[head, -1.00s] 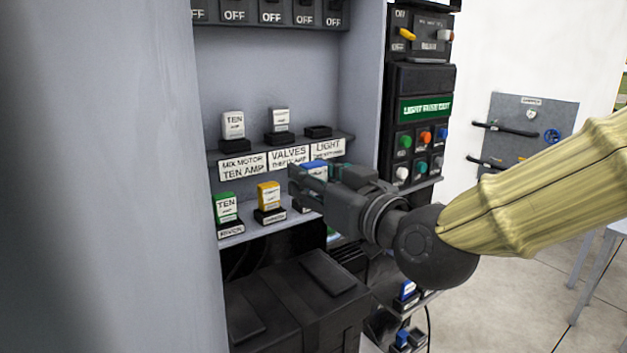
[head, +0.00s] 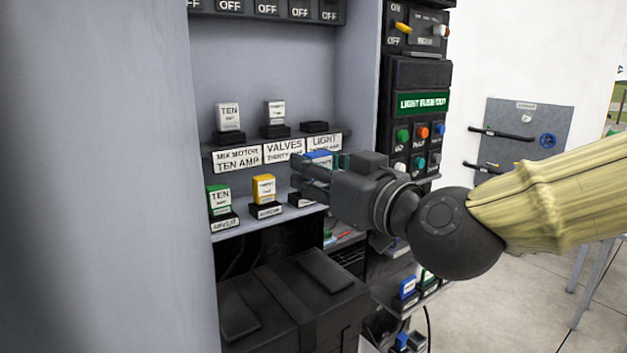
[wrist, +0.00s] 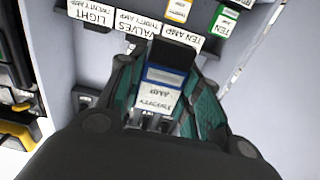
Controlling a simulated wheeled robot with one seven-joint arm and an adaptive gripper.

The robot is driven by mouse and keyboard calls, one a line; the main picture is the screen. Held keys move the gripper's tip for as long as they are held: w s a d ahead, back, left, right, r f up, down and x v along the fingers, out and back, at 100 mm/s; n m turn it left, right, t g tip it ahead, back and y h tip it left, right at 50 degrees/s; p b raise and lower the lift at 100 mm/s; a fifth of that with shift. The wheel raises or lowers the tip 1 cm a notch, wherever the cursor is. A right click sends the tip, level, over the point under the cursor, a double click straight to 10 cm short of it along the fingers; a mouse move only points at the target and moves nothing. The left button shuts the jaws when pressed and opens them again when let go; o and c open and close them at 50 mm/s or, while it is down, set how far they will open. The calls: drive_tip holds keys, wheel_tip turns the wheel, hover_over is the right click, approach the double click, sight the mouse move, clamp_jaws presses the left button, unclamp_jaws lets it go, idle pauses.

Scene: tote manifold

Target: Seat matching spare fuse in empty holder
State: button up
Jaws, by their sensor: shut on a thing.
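My gripper (head: 308,168) is shut on a fuse with a blue band and a white label; its blue part (head: 318,156) shows in the head view. In the wrist view the fuse (wrist: 160,90) sits between both fingers, its label upside down and reading like "twenty amp". An empty black holder (head: 314,127) stands on the upper shelf above the LIGHT label (head: 325,143). My gripper is in front of and below that holder, apart from it. In the wrist view a dark holder (wrist: 86,95) lies left of the fingers.
White fuses stand above MIX MOTOR (head: 228,117) and VALVES (head: 274,112). A green fuse (head: 219,199) and a yellow fuse (head: 264,188) stand on the lower shelf, with a holder (head: 300,199) beside them, partly behind my gripper. The cabinet wall (head: 100,180) bounds the left.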

drive_tip(key=b+v, duration=0.6)
idle(0.7)
drive_tip(key=shift+r, duration=0.2)
wheel_tip(320, 180, up, 12)
drive_tip(key=p, duration=1.1)
drive_tip(key=shift+f+p, duration=0.2)
drive_tip(key=shift+p, duration=0.2)
idle(0.4)
